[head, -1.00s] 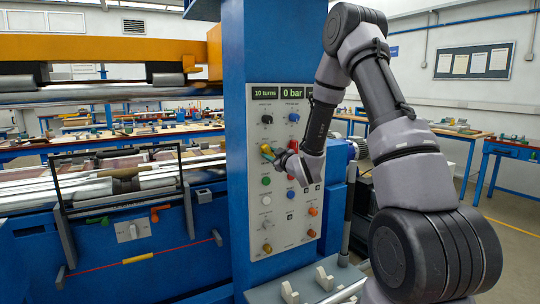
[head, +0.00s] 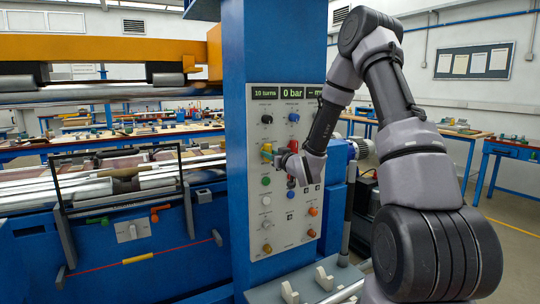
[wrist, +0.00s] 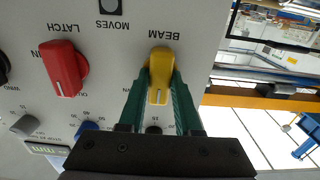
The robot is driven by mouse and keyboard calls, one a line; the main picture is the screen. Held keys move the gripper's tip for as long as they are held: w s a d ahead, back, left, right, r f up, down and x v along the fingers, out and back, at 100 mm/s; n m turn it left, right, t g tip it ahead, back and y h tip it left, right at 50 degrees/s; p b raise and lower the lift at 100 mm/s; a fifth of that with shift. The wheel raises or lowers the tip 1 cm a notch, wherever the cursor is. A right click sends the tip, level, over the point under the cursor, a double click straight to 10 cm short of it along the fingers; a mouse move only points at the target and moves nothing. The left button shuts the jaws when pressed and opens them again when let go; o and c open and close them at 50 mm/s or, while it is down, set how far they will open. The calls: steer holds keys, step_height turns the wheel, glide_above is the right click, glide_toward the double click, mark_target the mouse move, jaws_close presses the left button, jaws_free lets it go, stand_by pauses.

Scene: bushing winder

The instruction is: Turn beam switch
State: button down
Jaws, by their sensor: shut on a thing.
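The yellow beam switch (wrist: 160,72) sits under the upside-down label BEAM in the wrist view. Its handle stands nearly vertical in that picture, with a pale mark towards the lower end. My gripper (wrist: 160,92) has its two green fingers on either side of the handle, shut on it. In the head view my gripper (head: 271,153) is at the left side of the control panel (head: 254,215), and it hides most of the beam switch there.
A red latch switch (wrist: 65,68) is beside the beam switch, left in the wrist view. Several other knobs and buttons crowd the panel. A blue column (head: 237,60) carries it. A ledge with pale levers (head: 290,293) juts out below.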

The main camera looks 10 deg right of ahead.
stand_by(0.3)
steer(key=c, duration=0.6)
jaws_free()
steer(key=v, duration=1)
steer(key=shift+s+d, duration=0.15)
steer(key=shift+s, duration=0.25)
